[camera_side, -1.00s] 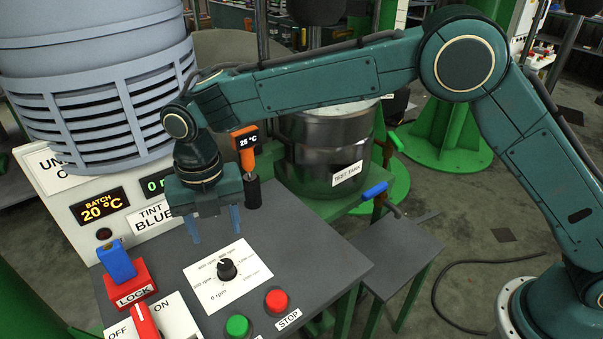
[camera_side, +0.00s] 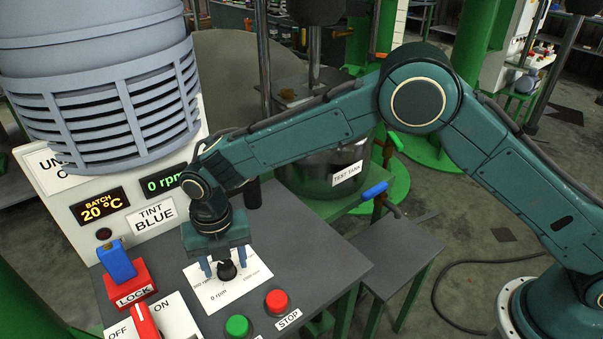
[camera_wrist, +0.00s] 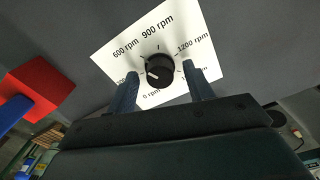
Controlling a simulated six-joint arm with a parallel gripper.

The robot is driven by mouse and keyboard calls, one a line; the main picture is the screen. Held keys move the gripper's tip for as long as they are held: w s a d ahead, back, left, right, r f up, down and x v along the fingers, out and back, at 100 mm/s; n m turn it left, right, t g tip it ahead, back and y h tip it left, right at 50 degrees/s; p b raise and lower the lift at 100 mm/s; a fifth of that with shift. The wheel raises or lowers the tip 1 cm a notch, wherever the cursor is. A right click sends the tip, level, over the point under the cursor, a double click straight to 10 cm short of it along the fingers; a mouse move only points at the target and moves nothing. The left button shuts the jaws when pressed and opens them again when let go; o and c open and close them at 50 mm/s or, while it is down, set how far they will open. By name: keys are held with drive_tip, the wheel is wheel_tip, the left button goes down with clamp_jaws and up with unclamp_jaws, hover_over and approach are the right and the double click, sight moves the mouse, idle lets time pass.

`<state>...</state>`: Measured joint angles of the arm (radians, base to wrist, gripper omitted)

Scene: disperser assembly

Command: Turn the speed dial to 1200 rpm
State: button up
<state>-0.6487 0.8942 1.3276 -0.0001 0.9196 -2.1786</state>
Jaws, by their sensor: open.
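The black speed dial (camera_side: 227,270) sits on a white scale plate (camera_side: 214,294) on the grey console top. In the wrist view the dial (camera_wrist: 160,70) shows a white pointer mark toward the lower left, near the 0 rpm end. The 1200 rpm label (camera_wrist: 193,48) is at the upper right of the plate. My gripper (camera_side: 224,271) is open and lowered over the dial. In the wrist view its two fingers (camera_wrist: 163,88) stand on either side of the dial's lower part, apart from it. The display (camera_side: 163,184) reads 0 rpm.
A green button (camera_side: 237,326) and a red STOP button (camera_side: 277,301) stand in front of the plate. A red LOCK block with a blue part (camera_side: 117,262) and a red ON/OFF switch (camera_side: 145,321) are at the left. The console's right part is clear.

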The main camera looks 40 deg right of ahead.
drive_tip(key=c, duration=1)
drive_tip(key=shift+m, duration=0.4)
drive_tip(key=m, duration=0.9)
drive_tip(key=shift+m, duration=0.4)
drive_tip(key=m, duration=1)
drive_tip(key=shift+m, duration=0.4)
